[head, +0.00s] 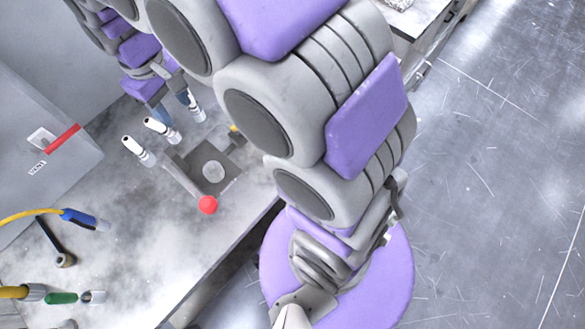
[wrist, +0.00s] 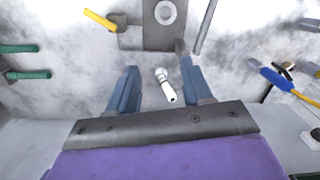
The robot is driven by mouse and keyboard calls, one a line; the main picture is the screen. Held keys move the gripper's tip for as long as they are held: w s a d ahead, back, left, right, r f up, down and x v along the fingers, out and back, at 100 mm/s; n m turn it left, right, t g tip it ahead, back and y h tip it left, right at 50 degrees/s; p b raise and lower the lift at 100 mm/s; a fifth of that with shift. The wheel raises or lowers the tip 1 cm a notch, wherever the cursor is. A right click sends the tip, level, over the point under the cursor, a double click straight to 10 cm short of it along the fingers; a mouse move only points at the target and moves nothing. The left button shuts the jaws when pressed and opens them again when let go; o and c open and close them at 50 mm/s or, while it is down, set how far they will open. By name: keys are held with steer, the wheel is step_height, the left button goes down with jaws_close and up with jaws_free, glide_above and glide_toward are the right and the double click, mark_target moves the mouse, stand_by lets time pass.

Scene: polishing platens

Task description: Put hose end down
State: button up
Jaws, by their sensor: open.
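My gripper (head: 176,110) is at the upper left of the head view, over the worktop. In the wrist view my gripper (wrist: 158,78) has its two blue fingers wide apart. A short white and silver fitting (wrist: 165,84) shows between them, apart from both fingers in that picture. Similar white and silver fittings (head: 138,150) stand near my gripper in the head view. A yellow hose with a blue end (head: 85,219) lies at the left on the worktop; it also shows at the right of the wrist view (wrist: 277,80). I cannot tell which piece is the task's hose end.
A dark plate with a round disc (head: 213,172) and a red-knobbed lever (head: 208,205) are beside the fittings. Green-ended pieces (head: 62,298) lie at the front left. The worktop edge is right of the lever.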

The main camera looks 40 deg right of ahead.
steer(key=s+d+f+m, duration=0.1)
steer(key=s+d, duration=0.4)
steer(key=s, duration=0.7)
steer(key=s+d+m+g, duration=0.1)
steer(key=s+d+m, duration=0.3)
steer(key=s, duration=0.9)
steer(key=shift+s+d+f+m, duration=0.25)
steer(key=shift+d+f+m, duration=0.1)
steer(key=shift+d, duration=0.85)
